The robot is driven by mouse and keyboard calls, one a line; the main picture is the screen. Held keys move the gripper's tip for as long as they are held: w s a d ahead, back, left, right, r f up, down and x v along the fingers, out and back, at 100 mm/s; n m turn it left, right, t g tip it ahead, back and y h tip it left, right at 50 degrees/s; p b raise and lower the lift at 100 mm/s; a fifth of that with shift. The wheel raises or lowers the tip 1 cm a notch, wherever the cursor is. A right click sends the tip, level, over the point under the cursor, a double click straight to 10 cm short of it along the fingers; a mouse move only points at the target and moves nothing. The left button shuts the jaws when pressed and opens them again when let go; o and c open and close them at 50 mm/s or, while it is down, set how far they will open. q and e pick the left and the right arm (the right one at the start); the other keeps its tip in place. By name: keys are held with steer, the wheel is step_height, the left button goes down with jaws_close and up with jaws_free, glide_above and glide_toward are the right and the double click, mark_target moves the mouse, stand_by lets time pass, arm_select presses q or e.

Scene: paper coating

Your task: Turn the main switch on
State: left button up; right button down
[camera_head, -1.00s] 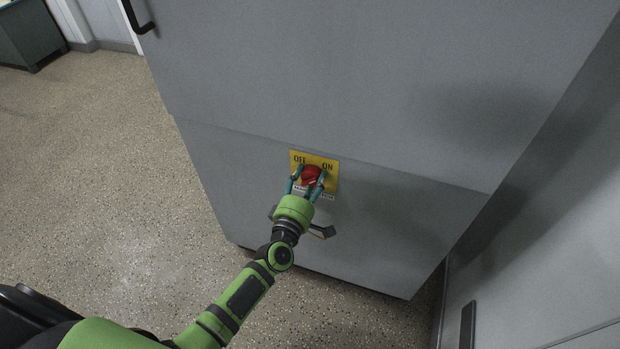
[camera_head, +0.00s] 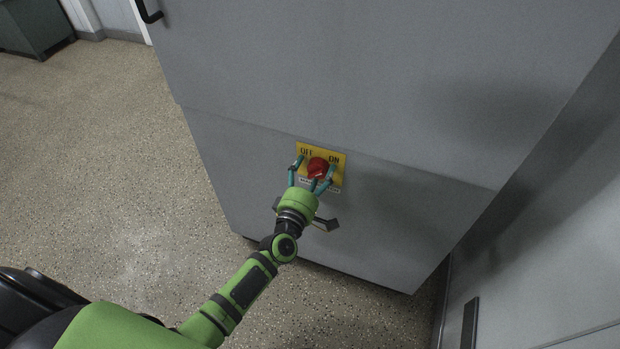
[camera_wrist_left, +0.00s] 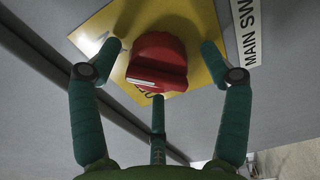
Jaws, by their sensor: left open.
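The main switch is a round red knob (camera_head: 318,166) on a yellow plate (camera_head: 341,160) with OFF at the left and ON at the right. My left gripper (camera_head: 316,172) is open, with its fingers spread around the knob. In the left wrist view the knob (camera_wrist_left: 160,62) sits between the three green fingers, with gaps at the two side fingers. Whether the lower finger touches it, I cannot tell. A white mark on the knob faces the lower left there, near partly hidden lettering. The right gripper is not in view.
The plate is on a large grey cabinet (camera_head: 370,75). A dark handle-like piece (camera_head: 326,224) sticks out below the switch, close to my left wrist. A grey wall or panel (camera_head: 560,230) stands at the right. Open speckled floor (camera_head: 90,170) lies to the left.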

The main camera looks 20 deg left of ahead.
arm_select(q)
steer(key=s, duration=1.2)
steer(key=shift+a, duration=0.3)
steer(key=s+f+m+g+p, duration=0.1)
steer(key=s+f+m+g, duration=0.25)
steer(key=f, duration=0.45)
steer(key=s+f+m+g+h+p, duration=0.1)
steer(key=s+f+m+g+p, duration=0.1)
steer(key=s+f+m, duration=0.45)
steer(key=s+f+m+g+p, duration=0.1)
steer(key=s+f+m+g, duration=0.15)
steer(key=f, duration=0.65)
steer(key=s+a+f+m+g+p, duration=0.1)
steer(key=s+f+m+g, duration=0.1)
steer(key=s, duration=0.6)
steer(key=s+a+f+m+g+y+p, duration=0.1)
steer(key=s+a+f+m+g, duration=0.1)
steer(key=s, duration=0.5)
steer(key=s+a+f+m+g+p, duration=0.1)
steer(key=s+a+f+m+g, duration=0.1)
steer(key=s+f+g, duration=0.3)
steer(key=s+f+m, duration=0.1)
steer(key=s, duration=0.2)
steer(key=shift+s+f+y, duration=0.2)
steer(key=shift+s+y, duration=0.1)
steer(key=shift+s, duration=0.05)
